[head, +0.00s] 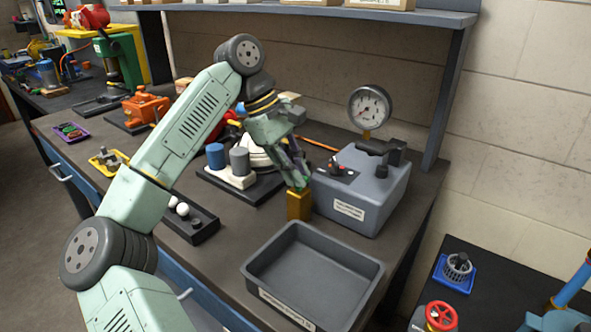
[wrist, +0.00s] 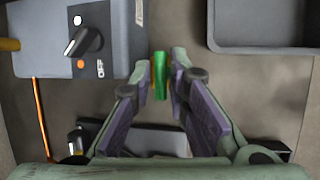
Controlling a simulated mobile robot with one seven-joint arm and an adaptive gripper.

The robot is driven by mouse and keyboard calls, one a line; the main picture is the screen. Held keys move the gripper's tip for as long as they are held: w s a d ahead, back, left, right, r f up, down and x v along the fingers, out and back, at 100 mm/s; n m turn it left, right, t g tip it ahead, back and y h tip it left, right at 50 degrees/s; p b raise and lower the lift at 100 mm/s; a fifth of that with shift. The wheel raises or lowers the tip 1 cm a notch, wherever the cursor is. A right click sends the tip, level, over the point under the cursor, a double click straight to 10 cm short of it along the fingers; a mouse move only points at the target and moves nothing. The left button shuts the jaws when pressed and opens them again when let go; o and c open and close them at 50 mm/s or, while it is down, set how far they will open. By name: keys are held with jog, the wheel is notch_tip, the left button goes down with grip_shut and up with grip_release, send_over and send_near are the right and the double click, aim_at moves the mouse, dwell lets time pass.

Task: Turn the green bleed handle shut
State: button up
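The green bleed handle (wrist: 159,76) shows in the wrist view as a narrow upright bar between my fingertips. My gripper (wrist: 162,68) has its two fingers apart, one on each side of the handle, with a small gap showing on the right. In the head view my gripper (head: 298,184) points down just above a brass-coloured block (head: 299,206) in front of the grey gauge box. The handle is mostly hidden by the fingers there. I cannot tell whether either finger touches it.
The grey box (head: 368,188) with a black selector knob (wrist: 83,41) and a pressure gauge (head: 370,106) stands right behind the block. An empty grey tray (head: 262,272) lies in front. A black base with two cylinders (head: 239,161) stands to the left.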

jog(key=o, duration=0.3)
jog(key=shift+d+f, duration=0.1)
jog(key=v, duration=1.2)
